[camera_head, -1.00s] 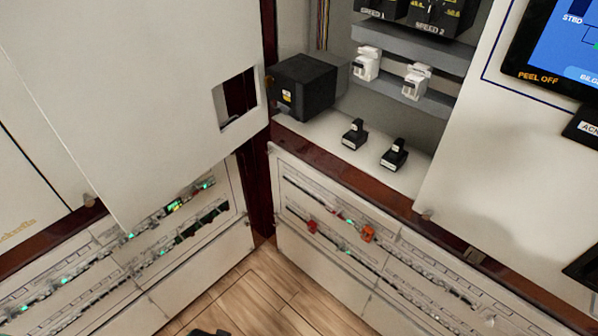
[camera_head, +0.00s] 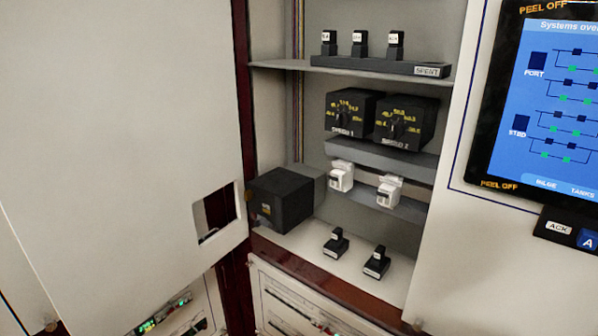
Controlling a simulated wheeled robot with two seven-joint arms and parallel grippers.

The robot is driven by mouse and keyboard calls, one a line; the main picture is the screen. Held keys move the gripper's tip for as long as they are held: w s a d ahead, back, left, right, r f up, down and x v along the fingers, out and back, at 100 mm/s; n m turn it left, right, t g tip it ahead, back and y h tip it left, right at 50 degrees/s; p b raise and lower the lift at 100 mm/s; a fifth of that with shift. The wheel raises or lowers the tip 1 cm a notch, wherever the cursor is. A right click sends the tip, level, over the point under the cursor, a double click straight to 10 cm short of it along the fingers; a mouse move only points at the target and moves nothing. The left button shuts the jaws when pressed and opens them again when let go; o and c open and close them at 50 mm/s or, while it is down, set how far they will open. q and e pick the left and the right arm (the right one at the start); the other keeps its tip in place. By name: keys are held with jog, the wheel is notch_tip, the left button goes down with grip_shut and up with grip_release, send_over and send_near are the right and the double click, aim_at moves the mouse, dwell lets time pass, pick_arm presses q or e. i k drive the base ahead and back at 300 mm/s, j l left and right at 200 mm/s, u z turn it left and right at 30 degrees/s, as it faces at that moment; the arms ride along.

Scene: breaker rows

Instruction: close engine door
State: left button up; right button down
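The engine door looks to be the large pale panel (camera_head: 110,140) at the left. It stands swung out from the dark red frame post (camera_head: 241,140), with a rectangular cutout (camera_head: 216,214) near its lower right corner. The compartment (camera_head: 275,150) to its right is uncovered, and its shelves and devices show. Neither of my grippers is in the head view.
The compartment holds a black box (camera_head: 281,199), two dials (camera_head: 353,113), two white breakers (camera_head: 389,191) and two small black switches (camera_head: 376,262). A screen (camera_head: 547,100) is on the right panel (camera_head: 455,240).

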aim_at(118, 117)
jog(key=k+j+z, duration=0.1)
jog(key=z, duration=0.25)
jog(key=k+z, duration=0.35)
